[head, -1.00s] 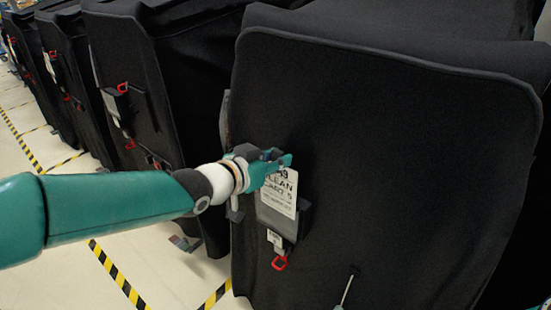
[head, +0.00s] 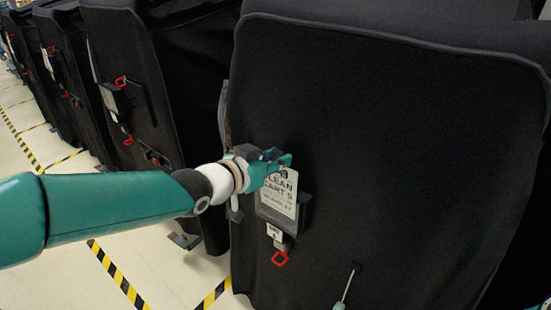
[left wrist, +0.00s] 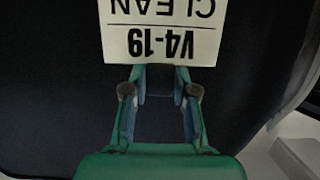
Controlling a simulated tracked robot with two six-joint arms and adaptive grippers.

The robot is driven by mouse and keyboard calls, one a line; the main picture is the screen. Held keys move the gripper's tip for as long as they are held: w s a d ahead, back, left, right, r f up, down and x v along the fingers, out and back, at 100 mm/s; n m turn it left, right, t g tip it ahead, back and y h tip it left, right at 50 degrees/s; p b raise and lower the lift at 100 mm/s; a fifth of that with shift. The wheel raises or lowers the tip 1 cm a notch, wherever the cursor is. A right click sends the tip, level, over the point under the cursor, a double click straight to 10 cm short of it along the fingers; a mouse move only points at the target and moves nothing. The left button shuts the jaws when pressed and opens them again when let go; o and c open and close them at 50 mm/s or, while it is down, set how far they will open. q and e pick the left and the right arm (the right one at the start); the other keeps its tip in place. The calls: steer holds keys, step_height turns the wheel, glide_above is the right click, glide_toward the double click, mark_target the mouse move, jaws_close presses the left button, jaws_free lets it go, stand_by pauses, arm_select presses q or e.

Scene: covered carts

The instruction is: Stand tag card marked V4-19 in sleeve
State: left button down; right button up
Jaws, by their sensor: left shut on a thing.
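The white tag card (head: 279,192) reads CLEAN and CART in the head view. In the left wrist view the card (left wrist: 160,38) appears upside down and shows V4-19. My left gripper (head: 276,162) is shut on the card's top edge; its fingers also show in the left wrist view (left wrist: 160,85). The card hangs roughly upright against the black cover. Its lower part overlaps the grey-fronted dark sleeve (head: 304,210) on the cart's face. I cannot tell how deep its lower edge sits in the sleeve.
A small white label (head: 275,234) and a red pull loop (head: 280,258) hang below the sleeve. More black-covered carts (head: 130,90) stand in a row at left, beside yellow-black striped floor tape (head: 115,272).

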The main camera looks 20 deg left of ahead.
mark_target(275, 192)
arm_select(q)
steer(key=shift+f+b, duration=1.6)
steer(key=shift+f, duration=0.1)
steer(key=c, duration=0.8)
jaws_free()
steer(key=shift+c, duration=0.2)
steer(key=shift+r, duration=0.1)
steer(key=v, duration=1.2)
